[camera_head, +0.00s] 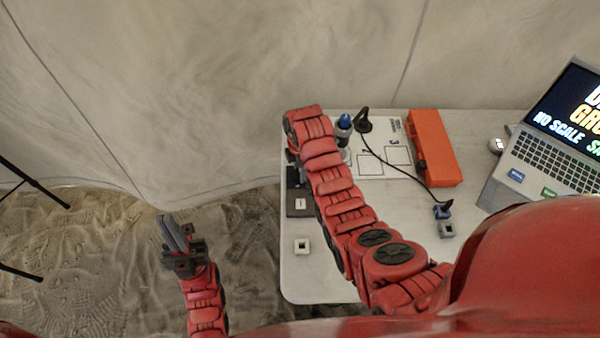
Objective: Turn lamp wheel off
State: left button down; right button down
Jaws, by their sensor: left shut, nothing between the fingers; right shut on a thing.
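My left gripper (173,233) is shut and empty, held out over the sandy floor left of the table. My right arm reaches across the table's left side. Its gripper (292,157) is mostly hidden under the wrist at the table's far left edge. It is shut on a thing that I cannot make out. A dark box with a pale label (300,205) stands just below it in the picture. I cannot pick out the lamp wheel for sure.
The white table (330,285) holds a blue-tipped item (344,122), a marked sheet (370,160), an orange case (433,148) and a laptop (550,160). Small grey square pieces (302,246) (447,230) lie nearer. A black tripod (35,184) stands far left. The table's near left is mostly bare.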

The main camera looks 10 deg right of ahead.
jog(key=shift+n+b, duration=0.3)
jog(key=shift+n, duration=0.1)
dwell(0.3)
jog(key=shift+c, duration=1.7)
grip_release()
